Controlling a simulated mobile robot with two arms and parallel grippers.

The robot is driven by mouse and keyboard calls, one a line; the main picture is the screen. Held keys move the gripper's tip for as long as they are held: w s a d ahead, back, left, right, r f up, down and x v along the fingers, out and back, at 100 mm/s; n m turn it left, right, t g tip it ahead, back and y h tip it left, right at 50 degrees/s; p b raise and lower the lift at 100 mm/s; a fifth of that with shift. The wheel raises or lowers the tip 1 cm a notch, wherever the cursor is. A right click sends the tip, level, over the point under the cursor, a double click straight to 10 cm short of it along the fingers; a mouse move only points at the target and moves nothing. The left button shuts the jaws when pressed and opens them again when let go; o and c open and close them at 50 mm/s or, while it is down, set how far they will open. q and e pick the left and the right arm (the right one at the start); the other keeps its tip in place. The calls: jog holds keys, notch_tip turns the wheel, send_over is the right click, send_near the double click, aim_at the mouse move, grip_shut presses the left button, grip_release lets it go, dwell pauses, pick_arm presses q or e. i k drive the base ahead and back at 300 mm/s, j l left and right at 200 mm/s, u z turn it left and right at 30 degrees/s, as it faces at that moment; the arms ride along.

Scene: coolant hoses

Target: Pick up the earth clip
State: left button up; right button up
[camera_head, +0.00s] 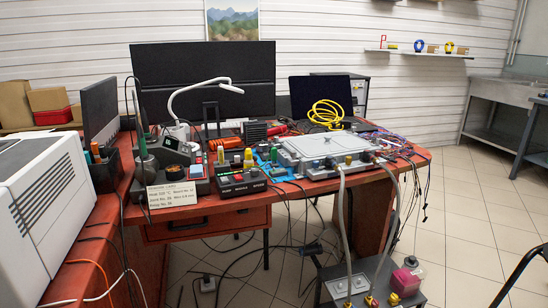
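I cannot make out an earth clip for certain; the small parts and cables on the bench are too small to tell apart. A grey metal plate unit (318,148) lies on the red workbench (205,210), with coloured fittings along its front edge. Two grey hoses (343,225) run from its front down to a dark unit (338,271) low at the bottom, which has a pink bottle (405,277) on it. Neither of my grippers is in view.
A soldering station (172,160), a black control box (241,181) and a lettered card (172,195) crowd the bench front. Loose cables (400,150) hang off its right end. A white machine (38,205) stands at left. Tiled floor (470,220) at right is open.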

aim_at(273, 150)
jog(key=i+l, duration=0.25)
jog(key=i, duration=0.2)
jog(key=i+l, duration=0.3)
jog(key=i, duration=0.15)
